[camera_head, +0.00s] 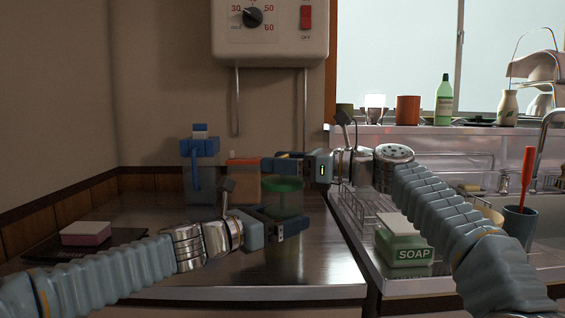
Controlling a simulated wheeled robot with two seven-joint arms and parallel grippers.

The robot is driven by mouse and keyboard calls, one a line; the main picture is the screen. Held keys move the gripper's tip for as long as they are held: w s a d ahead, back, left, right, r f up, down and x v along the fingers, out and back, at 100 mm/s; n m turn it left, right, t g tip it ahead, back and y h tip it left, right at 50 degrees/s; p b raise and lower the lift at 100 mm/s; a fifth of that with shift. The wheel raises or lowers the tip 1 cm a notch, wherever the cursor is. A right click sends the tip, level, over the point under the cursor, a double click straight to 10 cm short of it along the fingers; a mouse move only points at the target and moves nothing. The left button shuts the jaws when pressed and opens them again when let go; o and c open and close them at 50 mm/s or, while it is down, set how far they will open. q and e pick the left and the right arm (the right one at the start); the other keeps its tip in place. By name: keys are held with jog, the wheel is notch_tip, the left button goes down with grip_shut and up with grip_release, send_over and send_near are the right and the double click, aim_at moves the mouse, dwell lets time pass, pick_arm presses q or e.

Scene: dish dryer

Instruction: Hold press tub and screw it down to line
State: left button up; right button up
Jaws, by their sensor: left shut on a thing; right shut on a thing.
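The press tub (283,200) stands on the steel counter. It looks dark and see-through, with a green disc showing in its upper part. My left gripper (285,228) is low at the tub's front and is shut on its body. My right gripper (287,163) comes in from the right at the tub's top and is shut on the top part, likely the screw handle. The gripper hides most of that part. Any line on the tub wall is too small or dark to make out.
A blue-topped jug (200,170) and an orange container (243,175) stand behind to the left. A pink-and-white sponge (86,233) lies at the left. A wire rack (352,206), a green soap box (403,243) and a blue cup with a red handle (519,222) stand at the right.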

jog(key=shift+m+t, duration=0.3)
jog(key=shift+t, duration=0.2)
jog(key=m+t+h, duration=0.3)
jog(key=t, duration=0.1)
jog(key=shift+s+m+t, duration=0.1)
jog(key=shift+m+t, duration=0.2)
jog(key=m+t+h, duration=0.2)
jog(key=h, duration=0.1)
jog(key=shift+a+f+m+t+h, duration=0.15)
jog(key=shift+m+t+h, duration=0.15)
jog(key=shift+f+m+t+h, duration=0.2)
jog(key=shift+m+t+h, duration=0.25)
jog(key=shift+h, duration=0.25)
jog(key=shift+m, duration=0.25)
jog(key=shift+r+t+h, duration=0.1)
jog(key=shift+t+h, duration=0.15)
jog(key=shift+h, duration=0.25)
jog(key=o, duration=1)
jog(key=shift+r, duration=0.1)
jog(key=shift+c, duration=0.2)
